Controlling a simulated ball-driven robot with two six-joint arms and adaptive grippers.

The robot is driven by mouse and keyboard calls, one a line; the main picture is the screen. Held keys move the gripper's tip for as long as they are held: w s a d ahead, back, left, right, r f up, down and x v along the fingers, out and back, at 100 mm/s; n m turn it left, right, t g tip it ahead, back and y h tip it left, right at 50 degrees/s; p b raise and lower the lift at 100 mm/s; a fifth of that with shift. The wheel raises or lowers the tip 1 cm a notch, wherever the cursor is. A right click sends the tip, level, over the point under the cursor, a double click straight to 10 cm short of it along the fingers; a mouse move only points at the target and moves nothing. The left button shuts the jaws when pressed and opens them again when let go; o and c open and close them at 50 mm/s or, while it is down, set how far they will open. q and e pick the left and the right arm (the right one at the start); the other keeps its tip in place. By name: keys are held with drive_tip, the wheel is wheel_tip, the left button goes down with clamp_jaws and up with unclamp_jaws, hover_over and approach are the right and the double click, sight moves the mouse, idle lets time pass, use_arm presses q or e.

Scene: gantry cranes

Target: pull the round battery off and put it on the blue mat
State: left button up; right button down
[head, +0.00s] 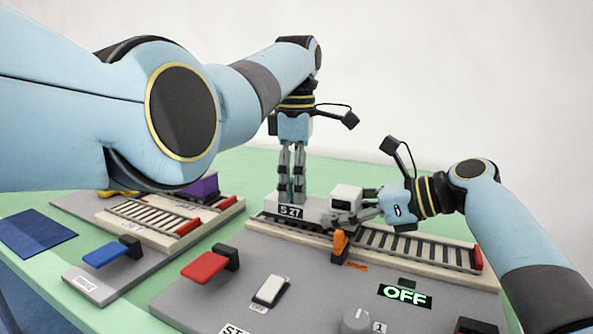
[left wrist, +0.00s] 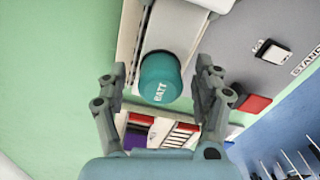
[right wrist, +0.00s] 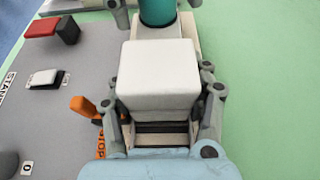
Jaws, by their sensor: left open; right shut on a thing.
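The round battery (left wrist: 160,82) is a teal cylinder marked BATT, standing on the grey S 27 vehicle (head: 315,213). Its top also shows in the right wrist view (right wrist: 157,10); in the head view I cannot make it out behind my left gripper (head: 291,190). That gripper points down over the vehicle, open, its fingers on either side of the battery with gaps. My right gripper (head: 368,205) is shut on the vehicle's white cab (right wrist: 160,75), one finger at each side. The blue mat (head: 36,232) lies flat and empty at the far left of the green table.
A grey panel carries the rail track (head: 420,248), an orange stop lever (head: 340,243), a red lever (head: 205,267), a white switch (head: 270,290) and a lit OFF sign (head: 405,296). A second track panel (head: 150,222) with a blue lever (head: 105,255) lies between vehicle and mat.

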use_arm(q)
drive_tip(key=c, duration=1.4)
drive_tip(key=shift+r, duration=0.2)
use_arm(e)
drive_tip(key=shift+f, duration=0.1)
use_arm(q)
drive_tip(key=shift+r, duration=1)
drive_tip(key=shift+r, duration=2)
use_arm(e)
drive_tip(key=c, duration=0.5)
unclamp_jaws()
drive_tip(key=shift+c, duration=0.2)
drive_tip(key=shift+o, duration=0.3)
